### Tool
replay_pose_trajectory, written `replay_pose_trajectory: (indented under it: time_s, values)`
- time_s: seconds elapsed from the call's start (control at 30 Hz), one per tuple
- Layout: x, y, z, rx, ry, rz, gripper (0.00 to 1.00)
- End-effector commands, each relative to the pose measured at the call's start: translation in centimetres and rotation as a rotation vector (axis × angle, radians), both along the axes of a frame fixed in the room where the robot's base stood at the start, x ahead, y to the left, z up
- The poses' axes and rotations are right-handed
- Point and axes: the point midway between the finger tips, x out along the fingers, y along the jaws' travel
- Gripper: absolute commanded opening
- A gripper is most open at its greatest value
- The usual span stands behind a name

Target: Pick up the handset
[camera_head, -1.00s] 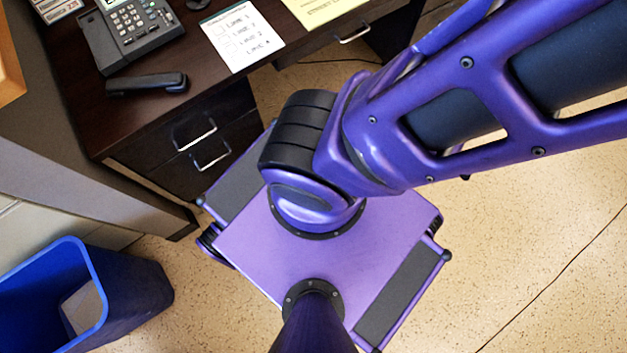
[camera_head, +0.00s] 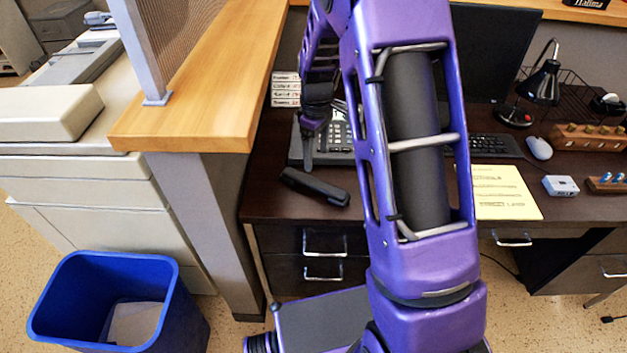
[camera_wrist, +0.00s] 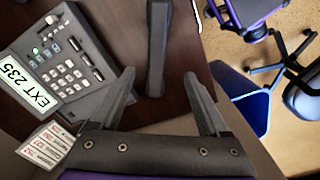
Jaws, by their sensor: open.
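The black handset (camera_head: 314,187) lies on the dark desk, off its base, near the desk's left front corner. The desk phone (camera_head: 340,140) stands just behind it, partly hidden by my arm. My gripper (camera_head: 309,150) points down over the phone's left part, just behind the handset's left end. In the wrist view my gripper (camera_wrist: 159,76) is open and empty. The handset (camera_wrist: 158,45) runs lengthwise ahead of it, its near end between the two fingers in the picture. I cannot tell the height gap. The phone (camera_wrist: 60,65) lies to the left there.
A wooden-topped partition (camera_head: 200,90) rises left of the desk. A blue bin (camera_head: 120,300) stands on the floor at lower left. A yellow paper (camera_head: 505,192), a keyboard (camera_head: 497,146) and a black lamp (camera_head: 540,85) are on the desk to the right.

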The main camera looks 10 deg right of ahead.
Motion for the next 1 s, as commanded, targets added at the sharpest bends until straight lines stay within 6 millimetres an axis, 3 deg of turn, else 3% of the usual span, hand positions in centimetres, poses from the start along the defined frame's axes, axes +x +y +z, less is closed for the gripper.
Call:
replay_pose_trajectory:
  time_s: [0.03, 0.23, 0.57, 0.83, 1.0]
  values:
    - [-0.1, 0.0, -1.5, 0.000, 0.004, 0.000, 0.79]
    - [0.0, 0.0, -5.1, 0.001, 0.002, 0.000, 0.79]
    - [0.0, 0.1, -7.3, 0.001, -0.001, -0.001, 0.79]
    - [0.0, 0.0, -11.1, 0.000, 0.000, 0.000, 0.79]
    - [0.1, 0.0, -11.6, 0.000, -0.003, 0.000, 0.79]
